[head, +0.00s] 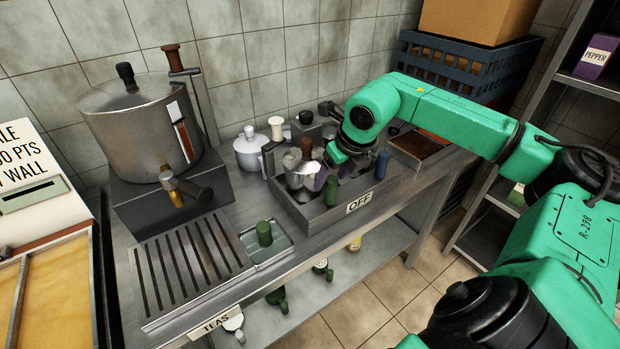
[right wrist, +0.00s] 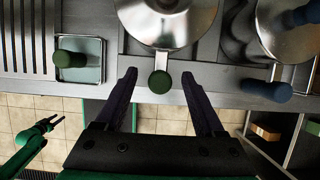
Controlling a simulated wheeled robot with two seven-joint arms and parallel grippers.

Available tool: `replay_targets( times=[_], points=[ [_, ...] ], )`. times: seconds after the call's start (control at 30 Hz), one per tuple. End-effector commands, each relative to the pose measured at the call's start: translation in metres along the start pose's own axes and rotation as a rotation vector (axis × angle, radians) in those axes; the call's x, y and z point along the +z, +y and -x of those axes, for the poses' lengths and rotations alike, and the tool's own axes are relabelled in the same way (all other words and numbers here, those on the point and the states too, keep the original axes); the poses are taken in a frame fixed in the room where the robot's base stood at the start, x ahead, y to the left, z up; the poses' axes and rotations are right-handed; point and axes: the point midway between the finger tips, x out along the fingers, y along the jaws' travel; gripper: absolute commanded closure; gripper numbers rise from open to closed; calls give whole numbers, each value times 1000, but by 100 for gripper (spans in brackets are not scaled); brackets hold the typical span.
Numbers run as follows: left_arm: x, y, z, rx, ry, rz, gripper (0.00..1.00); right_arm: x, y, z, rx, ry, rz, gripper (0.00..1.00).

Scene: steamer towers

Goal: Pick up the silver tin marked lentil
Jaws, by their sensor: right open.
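No silver tin marked lentil can be made out in either view. My right gripper (head: 334,172) is over the counter at the tray labelled OFF. In the right wrist view my right gripper (right wrist: 160,98) is open, its two dark fingers on either side of a green-ended handle (right wrist: 160,82) of a silver pot (right wrist: 157,25); I cannot tell whether they touch it. The green handle end also shows in the head view (head: 331,191). My left gripper (right wrist: 50,123) shows small in the right wrist view, its fingers apart and empty; it is outside the head view.
A large steel urn (head: 140,125) stands at the left of the counter. A second pot (right wrist: 290,35) with a blue-ended handle (right wrist: 265,91) is close on the right. A purple pepper box (head: 596,57) sits on the right shelf. A blue crate (head: 465,68) stands at the back.

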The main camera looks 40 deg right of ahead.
Motion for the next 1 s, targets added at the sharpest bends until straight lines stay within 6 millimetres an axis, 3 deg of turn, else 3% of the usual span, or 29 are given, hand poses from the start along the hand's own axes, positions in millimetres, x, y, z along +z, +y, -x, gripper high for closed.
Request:
replay_targets(
  times=[0.07, 0.2, 0.4, 0.6, 1.0],
  points=[
    [-3, 0, 15, 0, 3, 0, 50, 1, 1, -11, 7, 5, -2, 29],
    [-4, 0, 18, 0, 4, -1, 50, 1, 0, -33, 5, 1, -1, 29],
    [-5, 0, 16, 0, 7, -1, 50, 0, -1, -36, 2, 0, 0, 29],
    [-5, 0, 16, 0, 7, 0, 50, 0, 0, -36, 2, 0, 0, 100],
    [-5, -1, 16, -1, 7, 1, 50, 0, -1, -36, 2, 0, -1, 100]
  ],
)
